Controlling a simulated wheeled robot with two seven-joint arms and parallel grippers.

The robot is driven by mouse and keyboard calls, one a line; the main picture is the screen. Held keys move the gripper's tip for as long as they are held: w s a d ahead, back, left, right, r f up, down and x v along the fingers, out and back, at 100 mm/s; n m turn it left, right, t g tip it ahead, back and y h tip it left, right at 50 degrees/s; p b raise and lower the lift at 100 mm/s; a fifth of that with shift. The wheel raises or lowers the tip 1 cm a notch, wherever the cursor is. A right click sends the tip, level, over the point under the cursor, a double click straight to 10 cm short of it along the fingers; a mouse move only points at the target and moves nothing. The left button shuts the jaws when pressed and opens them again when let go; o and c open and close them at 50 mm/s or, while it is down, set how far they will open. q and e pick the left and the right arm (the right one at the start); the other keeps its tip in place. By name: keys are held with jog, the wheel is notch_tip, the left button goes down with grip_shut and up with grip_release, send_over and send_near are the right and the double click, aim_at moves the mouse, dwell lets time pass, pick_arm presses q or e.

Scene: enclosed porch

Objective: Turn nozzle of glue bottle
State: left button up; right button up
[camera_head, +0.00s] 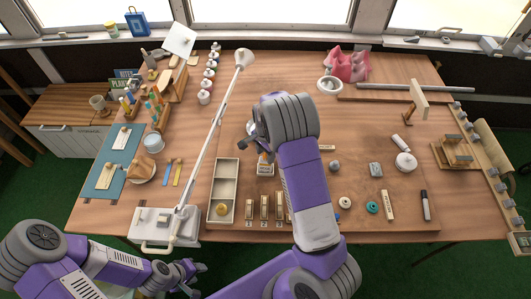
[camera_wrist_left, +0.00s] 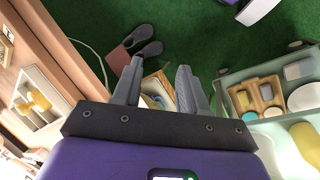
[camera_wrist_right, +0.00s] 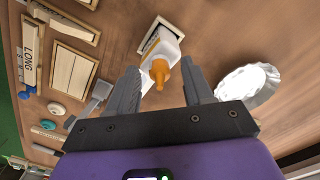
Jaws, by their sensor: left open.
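The glue bottle (camera_wrist_right: 165,45) is white with an orange nozzle (camera_wrist_right: 159,70) that points toward the right wrist camera. In the head view the bottle (camera_head: 265,168) stands on the work board, partly hidden by my right gripper (camera_head: 257,140). In the right wrist view my right gripper (camera_wrist_right: 162,82) is open. The nozzle shows in the gap between its fingers, with space on both sides and no contact visible. My left gripper (camera_head: 190,271) is off the table's front edge. In the left wrist view the left gripper (camera_wrist_left: 159,72) is open and empty above the floor.
A crinkled silver dish (camera_wrist_right: 246,86) lies right of the bottle in the right wrist view. A compartment tray (camera_head: 222,192) and a white lamp (camera_head: 213,130) stand left of the bottle. Labelled wooden blocks (camera_head: 264,206) lie in front. The board right of my right arm has free patches.

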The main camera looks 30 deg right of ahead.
notch_tip(320, 180, up, 8)
jog(key=shift+f+p, duration=0.2)
jog(key=shift+p, duration=0.3)
dwell(0.5)
